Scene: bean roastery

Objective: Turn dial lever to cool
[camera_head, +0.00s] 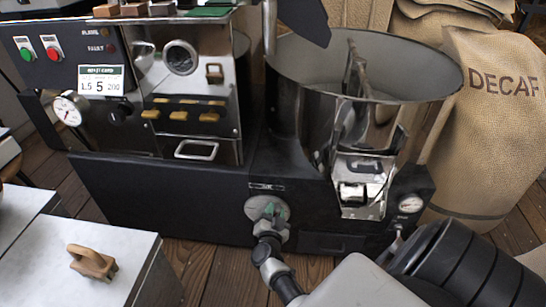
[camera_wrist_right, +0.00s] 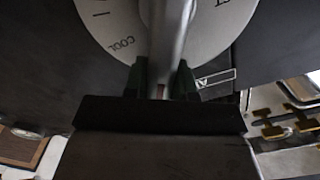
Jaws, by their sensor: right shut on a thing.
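The round grey dial (camera_head: 252,208) is on the front of the black roaster base. My right gripper (camera_head: 270,215) is at it and partly covers it. In the right wrist view the dial (camera_wrist_right: 222,35) fills the top, with the word COOL printed left of the metal dial lever (camera_wrist_right: 172,35). The lever comes down between the two dark fingers of my right gripper (camera_wrist_right: 162,80), which are shut on it. The lever lies beside the COOL mark, not over it. My left gripper is not in view.
A steel cooling drum (camera_head: 310,110) stands above and right of the dial, with a steel chute (camera_head: 362,190) below it. A DECAF sack (camera_head: 490,120) stands at the right.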

